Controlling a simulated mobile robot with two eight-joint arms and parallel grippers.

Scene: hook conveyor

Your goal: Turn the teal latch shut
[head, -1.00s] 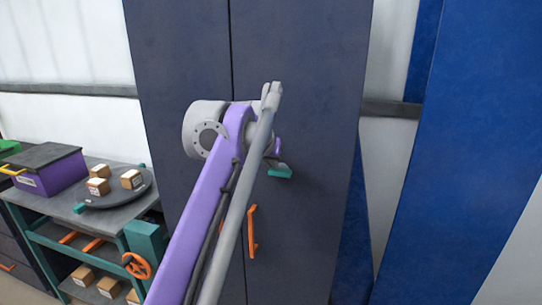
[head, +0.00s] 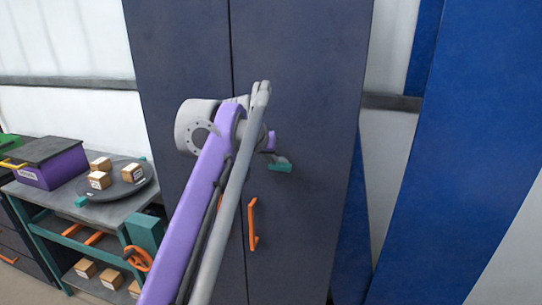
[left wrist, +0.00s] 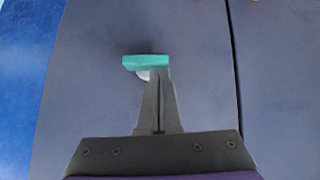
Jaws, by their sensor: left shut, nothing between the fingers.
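The teal latch (head: 280,168) is on the dark cabinet's right door, above the orange handle. It lies about level. In the left wrist view, the teal latch (left wrist: 143,62) shows as a short bar with a pale round piece just under it. My left gripper (left wrist: 160,78) is shut and empty, its tips at the bar's right end in that view. Whether they touch it I cannot tell. In the head view my own arm hides most of the left gripper (head: 281,160). My right gripper is not in view.
The orange handle (head: 253,224) sticks out of the door below the latch. At left stands a teal-framed workbench (head: 118,210) with a round grey tray (head: 118,188) bearing small boxes and a purple box (head: 50,170). Blue panels (head: 465,150) stand at right.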

